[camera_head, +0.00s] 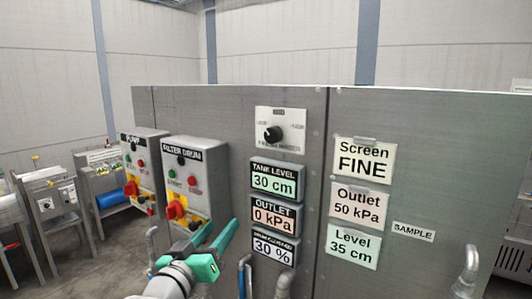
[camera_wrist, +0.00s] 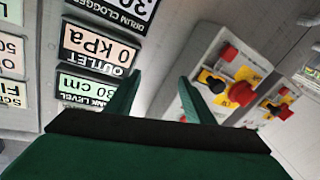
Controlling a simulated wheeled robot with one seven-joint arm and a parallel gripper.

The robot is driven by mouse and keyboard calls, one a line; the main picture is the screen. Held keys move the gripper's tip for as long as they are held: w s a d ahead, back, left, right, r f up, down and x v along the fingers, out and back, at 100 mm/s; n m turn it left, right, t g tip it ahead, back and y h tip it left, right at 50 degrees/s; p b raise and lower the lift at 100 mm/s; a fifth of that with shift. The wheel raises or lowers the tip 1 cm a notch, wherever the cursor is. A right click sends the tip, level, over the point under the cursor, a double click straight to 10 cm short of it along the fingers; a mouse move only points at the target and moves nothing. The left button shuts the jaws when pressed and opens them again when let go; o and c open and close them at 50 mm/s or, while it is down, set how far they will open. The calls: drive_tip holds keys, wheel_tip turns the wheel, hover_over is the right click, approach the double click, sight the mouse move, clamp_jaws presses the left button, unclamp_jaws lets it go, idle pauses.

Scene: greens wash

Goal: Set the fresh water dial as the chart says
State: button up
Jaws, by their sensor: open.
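A black dial knob (camera_head: 273,134) sits on a white plate (camera_head: 292,118) high on the grey panel. The plate's print is too small to read, so I cannot tell if this is the fresh water dial.
Displays read tank level 30 cm (camera_head: 274,182), outlet 0 kPa (camera_head: 273,216) and 30 % (camera_head: 272,248). Left of them are the filter drum box (camera_head: 198,155) and pump box (camera_head: 145,150), with red handles. Pipes (camera_head: 283,283) rise below the displays. Equipment stands at far left.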

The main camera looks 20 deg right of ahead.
drive_tip(key=s+d+r+m+g+h, duration=0.2)
drive_tip(key=s+r+m, duration=0.1)
drive_tip(key=r, duration=0.9)
drive_tip(key=m+g+h, duration=0.1)
drive_tip(key=m+g, duration=0.1)
drive_tip(key=m, duration=0.2)
approach(270, 136)
drive_tip(key=x, duration=0.9)
drive_tip(key=shift+c, duration=0.2)
drive_tip(key=c, duration=1)
